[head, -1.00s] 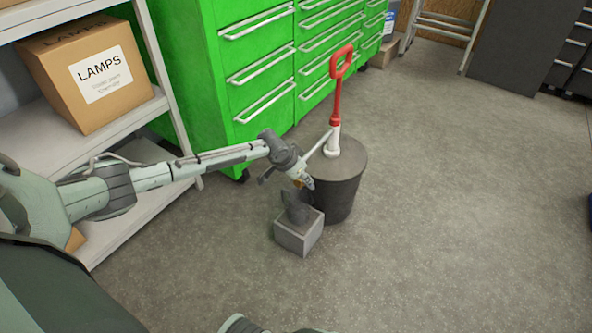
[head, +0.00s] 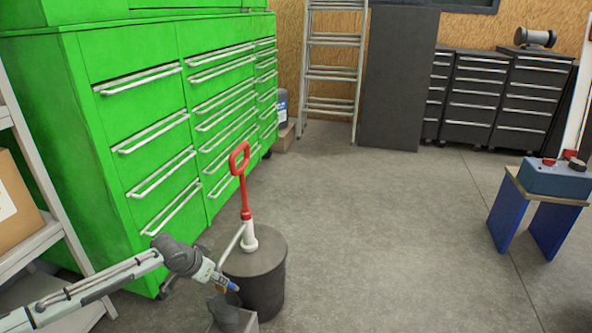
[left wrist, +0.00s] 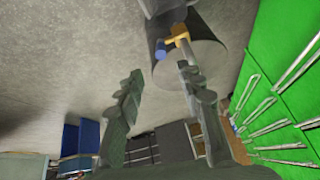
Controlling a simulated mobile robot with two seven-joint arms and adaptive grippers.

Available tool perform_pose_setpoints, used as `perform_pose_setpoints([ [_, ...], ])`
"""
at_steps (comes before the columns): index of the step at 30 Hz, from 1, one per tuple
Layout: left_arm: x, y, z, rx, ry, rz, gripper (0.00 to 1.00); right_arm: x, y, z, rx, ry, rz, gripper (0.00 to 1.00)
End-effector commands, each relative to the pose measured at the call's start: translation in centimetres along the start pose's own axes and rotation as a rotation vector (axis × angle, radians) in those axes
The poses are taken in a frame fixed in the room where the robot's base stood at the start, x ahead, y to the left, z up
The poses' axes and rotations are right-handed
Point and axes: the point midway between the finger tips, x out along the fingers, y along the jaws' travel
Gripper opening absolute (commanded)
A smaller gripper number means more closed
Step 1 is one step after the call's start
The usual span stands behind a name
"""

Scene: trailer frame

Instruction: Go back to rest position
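My left arm comes in from the lower left in the head view. Its gripper (head: 218,282) is beside a dark drum (head: 258,284) and partly overlaps what lies behind it. In the left wrist view the two dark fingers (left wrist: 158,82) stand apart with nothing seen between them. A yellow and blue nozzle (left wrist: 178,36) shows just beyond the fingertips, over the drum lid; I cannot tell whether it touches a finger. My right gripper is not in view.
A red-handled pump (head: 241,185) stands on the drum. A grey block with a dark piece (head: 236,318) is cut off at the bottom. Green drawer cabinets (head: 150,100) stand left, a blue-legged bench (head: 520,215) right. The floor (head: 380,240) between is clear.

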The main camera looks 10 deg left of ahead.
Motion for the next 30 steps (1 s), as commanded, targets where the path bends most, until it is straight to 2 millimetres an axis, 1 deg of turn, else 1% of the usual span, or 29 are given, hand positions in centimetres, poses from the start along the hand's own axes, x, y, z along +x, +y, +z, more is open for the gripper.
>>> perform_pose_setpoints([
  [2,0.4,2.0,0.9,0.013,-0.005,0.021,0.37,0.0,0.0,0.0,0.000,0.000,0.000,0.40],
  [5,1.1,6.6,3.2,0.040,-0.013,0.060,0.37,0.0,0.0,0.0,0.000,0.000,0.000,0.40],
  [6,1.1,8.8,4.5,0.047,-0.015,0.077,0.37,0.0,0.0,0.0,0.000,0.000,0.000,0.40],
  [8,1.0,11.8,6.9,0.051,-0.023,0.092,0.37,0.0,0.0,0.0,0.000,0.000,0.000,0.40],
  [9,0.7,13.2,8.5,0.046,-0.030,0.093,0.37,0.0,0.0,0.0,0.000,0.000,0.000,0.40],
  [11,0.1,14.7,11.3,0.028,-0.049,0.083,0.37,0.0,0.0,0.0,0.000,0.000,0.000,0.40],
  [12,-0.5,15.3,13.3,0.012,-0.068,0.070,0.37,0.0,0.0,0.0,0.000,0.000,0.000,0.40],
  [14,-1.4,15.5,16.5,-0.017,-0.102,0.041,0.37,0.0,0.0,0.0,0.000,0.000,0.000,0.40],
  [15,-2.0,15.3,18.6,-0.034,-0.129,0.017,0.37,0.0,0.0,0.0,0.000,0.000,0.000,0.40],
  [18,-3.8,14.5,23.4,-0.074,-0.198,-0.043,0.37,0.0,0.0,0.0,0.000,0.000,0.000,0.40],
  [21,-5.0,13.7,26.3,-0.094,-0.246,-0.083,0.37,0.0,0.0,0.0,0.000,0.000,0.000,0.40],
  [23,-5.5,13.4,27.3,-0.100,-0.262,-0.097,0.37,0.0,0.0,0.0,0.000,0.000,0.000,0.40],
  [25,-5.7,13.2,27.8,-0.104,-0.272,-0.107,0.37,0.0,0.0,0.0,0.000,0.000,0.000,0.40],
  [30,-5.7,13.1,28.0,-0.103,-0.275,-0.109,0.37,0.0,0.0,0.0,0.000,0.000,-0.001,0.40],
])
